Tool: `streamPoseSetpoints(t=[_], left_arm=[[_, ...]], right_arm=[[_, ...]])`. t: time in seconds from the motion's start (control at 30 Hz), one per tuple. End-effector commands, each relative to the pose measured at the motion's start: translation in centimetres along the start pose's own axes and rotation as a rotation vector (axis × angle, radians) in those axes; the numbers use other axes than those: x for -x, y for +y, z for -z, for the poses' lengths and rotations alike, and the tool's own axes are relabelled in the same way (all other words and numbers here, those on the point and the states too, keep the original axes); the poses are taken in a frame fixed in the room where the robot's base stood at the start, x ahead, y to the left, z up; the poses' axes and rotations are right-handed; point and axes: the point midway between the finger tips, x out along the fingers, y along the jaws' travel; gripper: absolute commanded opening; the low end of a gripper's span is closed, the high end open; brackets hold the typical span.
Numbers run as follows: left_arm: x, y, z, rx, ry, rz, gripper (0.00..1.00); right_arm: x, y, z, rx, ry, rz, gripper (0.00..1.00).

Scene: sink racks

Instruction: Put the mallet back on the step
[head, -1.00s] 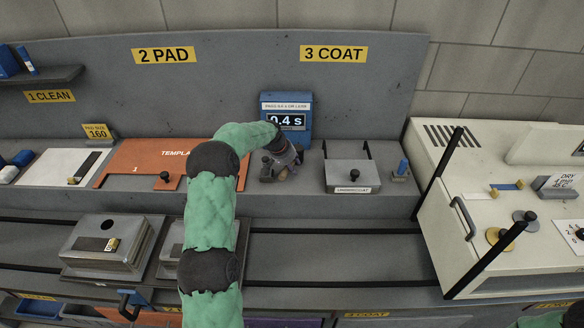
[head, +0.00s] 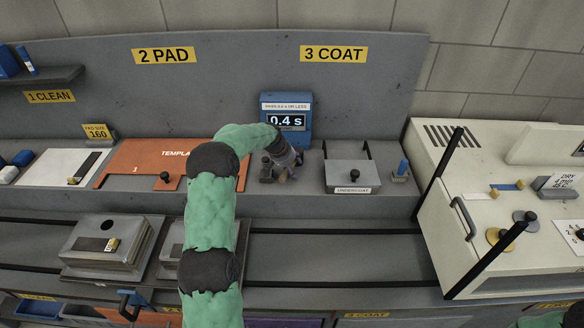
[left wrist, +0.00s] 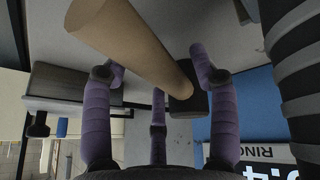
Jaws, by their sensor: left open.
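My left gripper (head: 278,174) is at the grey step (head: 310,187), in front of the blue timer box. In the left wrist view its purple fingers (left wrist: 157,78) are spread open. The mallet shows there as a tan handle (left wrist: 135,45) with a dark block-like end (left wrist: 188,104). The handle slants between the left and right fingers, and no finger is clearly closed on it. In the head view the mallet cannot be made out apart from the gripper. My right gripper is not in view.
The blue timer box (head: 299,105) reads 0.4 s. A grey undercoat box (head: 351,175) and a small blue-topped item (head: 402,170) stand to the right on the step. An orange template board (head: 135,160) lies left. A cream dryer unit (head: 455,185) stands at far right.

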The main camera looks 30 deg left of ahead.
Motion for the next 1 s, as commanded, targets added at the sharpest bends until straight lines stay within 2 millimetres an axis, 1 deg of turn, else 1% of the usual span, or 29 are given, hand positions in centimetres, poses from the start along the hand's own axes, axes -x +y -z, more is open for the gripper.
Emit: streamPoseSetpoints(t=[0.03, 0.17, 0.4, 0.53, 0.7, 1.0], left_arm=[[0.9, -0.1, 0.2, 0.0, 0.005, 0.002, 0.6], [3.1, 0.0, 0.1, 0.0, 0.005, 0.002, 0.6], [8.0, -0.1, 0.1, 0.0, 0.004, 0.002, 0.6], [9.9, 0.0, 0.1, 0.0, 0.003, 0.001, 0.6], [11.4, 0.0, 0.1, 0.0, 0.002, 0.001, 0.6], [11.8, 0.0, 0.0, 0.0, 0.001, 0.0, 0.6]], right_arm=[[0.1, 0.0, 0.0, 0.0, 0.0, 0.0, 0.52], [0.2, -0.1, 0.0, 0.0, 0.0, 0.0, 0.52], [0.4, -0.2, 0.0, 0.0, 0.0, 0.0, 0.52], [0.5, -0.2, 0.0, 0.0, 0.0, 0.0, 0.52], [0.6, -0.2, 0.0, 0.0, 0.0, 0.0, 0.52], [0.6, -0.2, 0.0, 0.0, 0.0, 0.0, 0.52]])
